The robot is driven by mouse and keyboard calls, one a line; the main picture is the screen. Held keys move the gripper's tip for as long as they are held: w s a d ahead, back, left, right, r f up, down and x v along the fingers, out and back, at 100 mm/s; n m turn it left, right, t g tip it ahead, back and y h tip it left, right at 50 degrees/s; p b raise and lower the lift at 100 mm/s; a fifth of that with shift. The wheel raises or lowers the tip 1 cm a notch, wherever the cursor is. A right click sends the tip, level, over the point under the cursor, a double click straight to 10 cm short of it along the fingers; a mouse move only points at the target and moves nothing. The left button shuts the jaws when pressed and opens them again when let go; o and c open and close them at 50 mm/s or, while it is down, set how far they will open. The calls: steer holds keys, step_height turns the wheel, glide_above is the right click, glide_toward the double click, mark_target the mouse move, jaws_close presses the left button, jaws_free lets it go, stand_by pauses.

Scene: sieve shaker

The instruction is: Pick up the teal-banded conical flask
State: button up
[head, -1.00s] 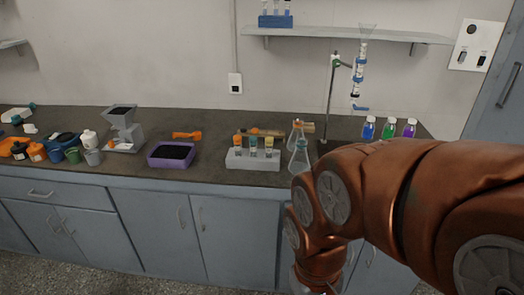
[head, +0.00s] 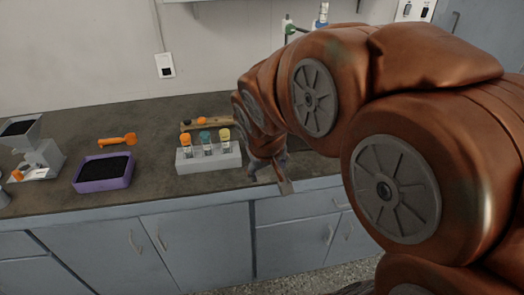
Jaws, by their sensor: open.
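I cannot make out the teal-banded conical flask in the head view; my arm and gripper cover the part of the counter right of the tube rack. My gripper (head: 269,180) points down at the front part of the counter, just right of the grey tube rack (head: 212,161). Its fingers are apart. I see nothing clearly held between them, though the space there is small and partly covered by the wrist.
The rack holds tubes with orange, teal and yellow caps. Behind it lies a wooden tray (head: 187,126). A purple tray (head: 103,184) of dark grains, an orange scoop (head: 117,140) and a grey hopper device (head: 40,155) stand left. Bare counter (head: 150,150) lies between.

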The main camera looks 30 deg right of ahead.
steer(key=w+d+r+n+t+b, duration=0.1)
steer(key=w+d+r+t, duration=0.4)
steer(key=w, duration=0.4)
steer(key=w+d+r+n+t+y+b, duration=0.1)
steer(key=w+d+r+n+t, duration=0.15)
steer(key=w+d, duration=0.55)
steer(key=w+d+r+n+t+b, duration=0.1)
steer(key=w+d+r+t, duration=0.35)
steer(key=w, duration=0.55)
steer(key=s+f+n+g+y+b, duration=0.3)
steer(key=s+f+n+y, duration=0.3)
steer(key=s+f+y, duration=0.65)
step_height(320, 180, down, 7)
steer(key=y+p, duration=0.1)
steer(key=y, duration=0.2)
steer(key=shift+h, duration=0.25)
steer(key=shift+s+a+r+p+x, duration=0.1)
steer(key=shift+p+x, duration=0.2)
steer(key=shift+x, duration=0.9)
steer(key=shift+s+a+r+p+x, duration=0.15)
steer(key=shift+p+x, duration=0.1)
steer(key=shift+x, duration=0.9)
steer(key=shift+s+a+r+p+x, duration=0.1)
steer(key=shift+p+x, duration=0.2)
steer(key=shift+x, duration=0.9)
steer(key=shift+d, duration=0.1)
steer(key=shift+c, duration=0.5)
jaws_close()
